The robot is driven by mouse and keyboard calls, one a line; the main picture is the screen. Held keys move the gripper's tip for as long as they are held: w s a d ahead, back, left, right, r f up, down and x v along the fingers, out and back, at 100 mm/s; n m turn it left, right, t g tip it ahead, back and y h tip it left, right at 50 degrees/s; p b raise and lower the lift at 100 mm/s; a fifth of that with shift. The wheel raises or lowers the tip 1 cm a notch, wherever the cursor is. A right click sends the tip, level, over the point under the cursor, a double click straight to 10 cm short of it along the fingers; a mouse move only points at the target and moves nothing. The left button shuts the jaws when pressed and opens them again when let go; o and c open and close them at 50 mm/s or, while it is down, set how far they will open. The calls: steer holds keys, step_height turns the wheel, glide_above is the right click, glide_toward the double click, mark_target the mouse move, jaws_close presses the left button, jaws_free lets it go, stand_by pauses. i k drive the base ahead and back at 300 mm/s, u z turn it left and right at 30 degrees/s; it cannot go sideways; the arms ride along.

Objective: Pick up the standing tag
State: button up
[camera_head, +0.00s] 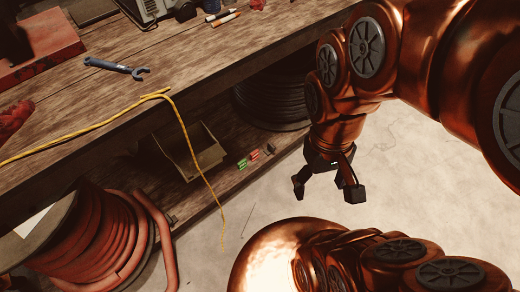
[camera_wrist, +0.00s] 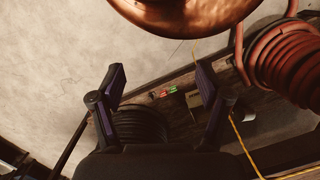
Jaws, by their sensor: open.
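Small tags lie or stand close together on the lower shelf in the head view: a green tag (camera_head: 242,164) and a red tag (camera_head: 254,155). They are too small to tell for sure which one stands. In the wrist view the red tag (camera_wrist: 163,94) and the green tag (camera_wrist: 172,89) show between and beyond the fingers. My gripper (camera_head: 326,190) is open and empty, in the air over the pale floor, to the right of the shelf and apart from the tags. Its two fingers (camera_wrist: 160,78) are spread wide in the wrist view.
The tags sit between an open tan box (camera_head: 207,158) and a black hose coil (camera_head: 268,98). The upper bench top (camera_head: 60,115) overhangs the lower shelf. A yellow cord (camera_head: 190,140) hangs down past the box. A red hose reel (camera_head: 95,240) stands at lower left.

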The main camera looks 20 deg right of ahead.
mark_target(255, 155)
steer(key=k, duration=0.5)
steer(key=z, duration=0.9)
steer(key=i, duration=0.75)
steer(key=u, duration=2.4)
